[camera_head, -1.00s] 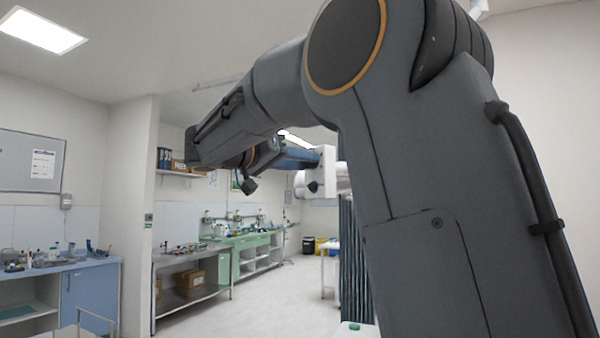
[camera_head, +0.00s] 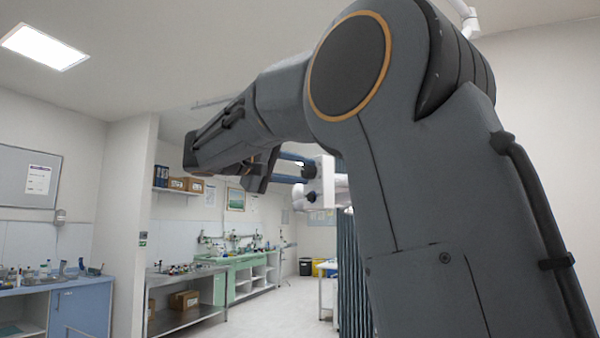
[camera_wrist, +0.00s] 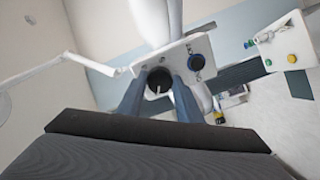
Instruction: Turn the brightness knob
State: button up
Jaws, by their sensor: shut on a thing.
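In the wrist view a dark round knob (camera_wrist: 158,81) with a pale pointer line sits on a white panel (camera_wrist: 176,58). The two blue fingers of my gripper (camera_wrist: 158,90) lie on either side of this knob and are shut on it. A second, blue-and-dark knob (camera_wrist: 196,62) sits to the right on the same panel, apart from the fingers. No label on either knob can be read. In the head view my gripper (camera_head: 306,170) reaches the white panel box (camera_head: 326,182) from the left; the gripped knob is hard to make out there. A dark knob (camera_head: 312,197) shows lower on the box.
A white plate with yellow, green and blue buttons (camera_wrist: 283,48) stands to the right in the wrist view. A white jointed lamp arm (camera_wrist: 92,68) is at left. In the head view, a dark curtain (camera_head: 352,270) hangs below the panel and benches (camera_head: 240,272) stand behind.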

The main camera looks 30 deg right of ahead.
dwell(0.5)
jog(key=o, duration=1)
jog(key=shift+b+v, duration=1.25)
jog(key=shift+v, duration=2.7)
